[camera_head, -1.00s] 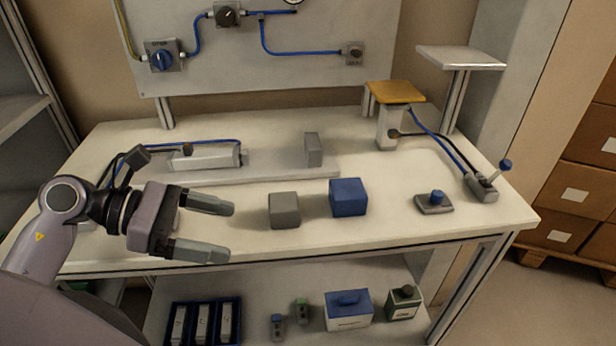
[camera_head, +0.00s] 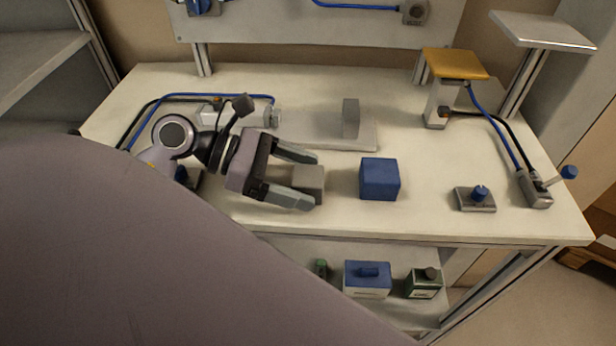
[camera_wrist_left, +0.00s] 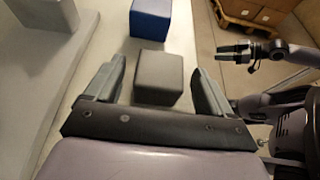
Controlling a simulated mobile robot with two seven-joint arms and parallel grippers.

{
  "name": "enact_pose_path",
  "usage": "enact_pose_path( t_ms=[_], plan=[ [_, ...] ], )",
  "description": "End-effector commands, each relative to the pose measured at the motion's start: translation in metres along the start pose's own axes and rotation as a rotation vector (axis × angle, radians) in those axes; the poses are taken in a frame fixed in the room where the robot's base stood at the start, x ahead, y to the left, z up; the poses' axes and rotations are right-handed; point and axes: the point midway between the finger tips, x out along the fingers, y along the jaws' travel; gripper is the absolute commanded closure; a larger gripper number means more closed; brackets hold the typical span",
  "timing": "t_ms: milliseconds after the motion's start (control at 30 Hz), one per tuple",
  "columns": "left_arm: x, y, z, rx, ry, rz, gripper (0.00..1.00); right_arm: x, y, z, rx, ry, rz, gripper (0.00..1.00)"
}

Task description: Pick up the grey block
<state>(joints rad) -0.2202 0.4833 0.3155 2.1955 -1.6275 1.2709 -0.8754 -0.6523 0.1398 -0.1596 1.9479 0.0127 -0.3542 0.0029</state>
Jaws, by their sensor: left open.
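The grey block (camera_head: 313,181) stands on the white workbench (camera_head: 440,215), left of a blue block (camera_head: 379,179). My left gripper (camera_head: 308,182) is open, with its two fingers on either side of the grey block. In the left wrist view the grey block (camera_wrist_left: 158,76) sits between the fingertips of my left gripper (camera_wrist_left: 158,68), with a gap visible on both sides. The finger and jaw hide part of the block in the head view. My right gripper (camera_wrist_left: 237,52) shows small in the left wrist view, its fingers apart, away from the block.
The blue block (camera_wrist_left: 151,18) stands just beyond the grey one. A grey upright piece (camera_head: 351,118) stands on a low plate behind. A blue-knobbed switch (camera_head: 477,197) and a lever box (camera_head: 535,188) are at the right.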

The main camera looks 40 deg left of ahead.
Motion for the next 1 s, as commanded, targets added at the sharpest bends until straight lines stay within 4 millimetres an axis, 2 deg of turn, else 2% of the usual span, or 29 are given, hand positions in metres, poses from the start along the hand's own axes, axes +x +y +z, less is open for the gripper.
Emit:
enact_pose_path(
  t_ms=[167,400,467,500,600,1000],
  plan=[
    [0.015,0.000,0.001,0.001,-0.002,0.001,0.17,-0.002,0.000,-0.003,0.000,0.001,0.000,0.57],
    [0.017,0.000,0.000,0.002,0.000,0.002,0.17,-0.002,0.000,-0.003,0.000,0.001,0.000,0.57],
    [0.016,0.000,0.000,0.002,0.000,0.002,0.37,-0.002,0.000,-0.004,0.000,0.002,0.000,0.57],
    [0.016,0.000,0.000,0.002,0.000,0.001,0.50,-0.002,0.000,-0.004,0.000,0.002,0.000,0.57],
    [0.016,0.000,0.000,0.002,0.000,0.001,0.77,-0.002,0.000,-0.004,0.000,0.003,0.000,0.57],
    [0.014,0.001,0.007,0.004,-0.001,0.002,0.77,-0.002,0.000,-0.005,0.000,0.005,0.001,0.57]
  ],
)
